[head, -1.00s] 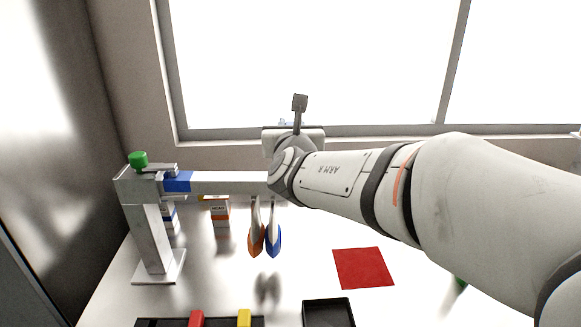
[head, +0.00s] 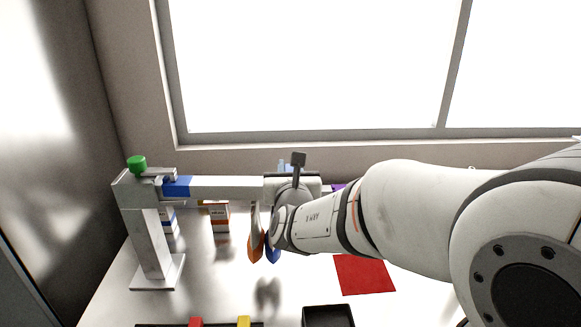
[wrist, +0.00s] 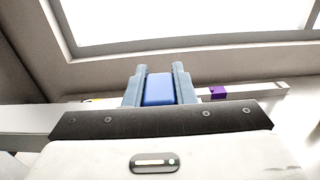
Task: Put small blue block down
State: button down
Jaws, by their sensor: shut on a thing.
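The small blue block (wrist: 158,89) sits between the two blue-grey fingers of my gripper (wrist: 159,80) in the wrist view. My gripper is shut on it. In the head view my wrist hides the block, and only a bit of the gripper's fingers (head: 284,166) shows above the wrist, near the right end of the white horizontal beam (head: 230,187). Whether the block touches anything below cannot be told.
The beam rests on a grey post (head: 151,240) with a green cap (head: 137,164) and a blue band (head: 177,187). Orange-and-blue hanging pieces (head: 256,245) are close to my wrist. A red square (head: 363,274) and a black tray (head: 328,316) lie in front. A purple piece (wrist: 218,93) is right of the gripper.

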jog(key=shift+f, duration=0.15)
jog(key=c, duration=1.2)
grip_release()
